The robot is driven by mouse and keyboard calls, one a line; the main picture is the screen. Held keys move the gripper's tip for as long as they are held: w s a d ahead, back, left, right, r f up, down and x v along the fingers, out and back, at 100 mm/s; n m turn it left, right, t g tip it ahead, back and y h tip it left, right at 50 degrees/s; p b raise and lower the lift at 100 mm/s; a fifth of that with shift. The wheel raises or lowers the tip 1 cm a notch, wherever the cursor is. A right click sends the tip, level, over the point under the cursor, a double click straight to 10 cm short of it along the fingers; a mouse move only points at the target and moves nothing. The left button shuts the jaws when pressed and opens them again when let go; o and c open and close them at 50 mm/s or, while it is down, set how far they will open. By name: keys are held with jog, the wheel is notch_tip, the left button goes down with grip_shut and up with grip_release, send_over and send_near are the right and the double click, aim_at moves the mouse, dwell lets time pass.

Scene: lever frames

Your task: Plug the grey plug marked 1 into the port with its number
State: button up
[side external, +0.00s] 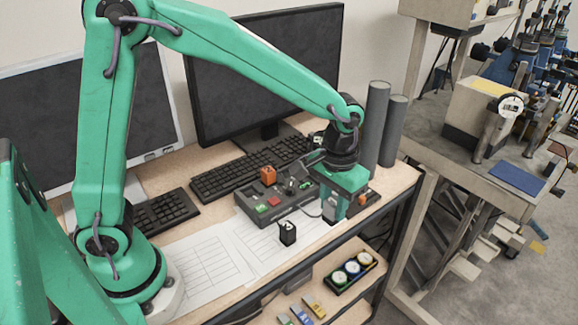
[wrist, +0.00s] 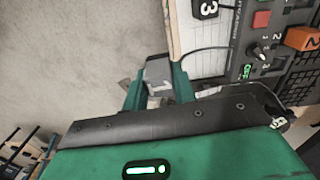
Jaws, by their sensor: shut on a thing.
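My gripper (side external: 336,203) is shut on the grey plug (side external: 328,212), at the right end of the dark control panel (side external: 281,215). In the wrist view the grey plug (wrist: 160,74) sits between the two green fingers (wrist: 158,90), its marking too small to read surely. A cable runs from it toward the panel. The panel also shows in the wrist view (wrist: 238,40), with a red button, a green-lit switch and small numbers. The port numbered 1 cannot be made out; my gripper hides part of the panel.
A black block marked 3 (side external: 288,233) stands on the paper sheets (side external: 205,262) in front of the panel. An orange block (side external: 267,174), marked 2 in the wrist view (wrist: 303,38), is at the panel's back. Two grey cylinders (side external: 376,125) stand behind my gripper. A keyboard (side external: 245,170) lies behind.

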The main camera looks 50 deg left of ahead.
jog(key=s+a, duration=0.2)
jog(key=a, duration=1)
jog(key=s+a, duration=0.3)
jog(key=a, duration=1)
jog(key=shift+f+m, duration=0.3)
jog(key=shift+f, duration=0.05)
jog(key=shift+f, duration=0.2)
jog(key=shift+f, duration=2.6)
jog(key=shift+f, duration=0.9)
dwell(0.4)
jog(key=o, duration=1.5)
jog(key=shift+c, duration=0.2)
